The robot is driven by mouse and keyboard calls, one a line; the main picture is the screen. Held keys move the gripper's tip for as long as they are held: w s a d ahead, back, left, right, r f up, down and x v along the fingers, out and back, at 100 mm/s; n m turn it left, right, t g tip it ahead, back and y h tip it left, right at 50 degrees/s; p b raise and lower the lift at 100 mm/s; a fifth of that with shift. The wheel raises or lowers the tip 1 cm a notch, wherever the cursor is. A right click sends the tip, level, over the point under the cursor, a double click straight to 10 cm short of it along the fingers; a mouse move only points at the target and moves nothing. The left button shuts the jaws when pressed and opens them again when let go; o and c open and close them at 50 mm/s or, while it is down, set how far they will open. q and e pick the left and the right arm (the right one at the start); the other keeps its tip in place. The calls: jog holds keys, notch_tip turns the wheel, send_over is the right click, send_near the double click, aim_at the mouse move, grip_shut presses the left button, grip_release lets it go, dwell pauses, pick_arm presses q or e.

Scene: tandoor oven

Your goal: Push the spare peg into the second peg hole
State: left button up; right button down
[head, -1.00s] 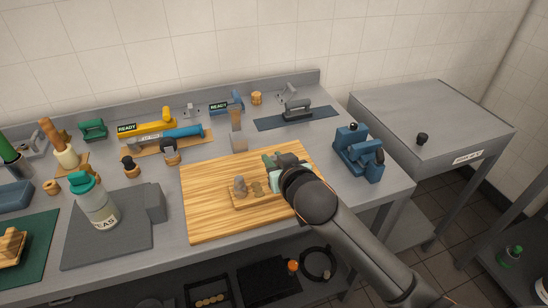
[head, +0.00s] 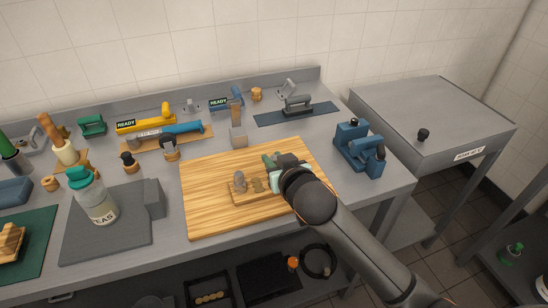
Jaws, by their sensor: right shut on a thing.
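A small wooden peg board (head: 240,200) lies on the large wooden cutting board (head: 215,222). A greyish upright peg (head: 240,182) stands at its left end, with a shorter brownish piece (head: 257,186) beside it. My right gripper (head: 271,172), with pale green fingers, is low over the right part of the peg board. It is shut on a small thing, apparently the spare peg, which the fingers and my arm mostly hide. I cannot make out the second peg hole. My left gripper is out of view.
A blue clamp-like device (head: 359,148) stands right of the cutting board. A grey block (head: 238,137) stands behind it. A labelled bottle (head: 94,198) stands on a grey mat (head: 80,242) at left. The cutting board's front left is clear.

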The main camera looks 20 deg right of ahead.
jog(key=shift+f+b, duration=0.6)
jog(key=shift+f, duration=0.75)
jog(key=c, duration=0.6)
grip_release()
jog(key=shift+c, duration=0.2)
jog(key=shift+r, duration=0.1)
jog(key=shift+p+v, duration=0.95)
jog(key=shift+v, duration=0.3)
jog(key=shift+p+v, duration=1.45)
jog(key=shift+v, duration=1.35)
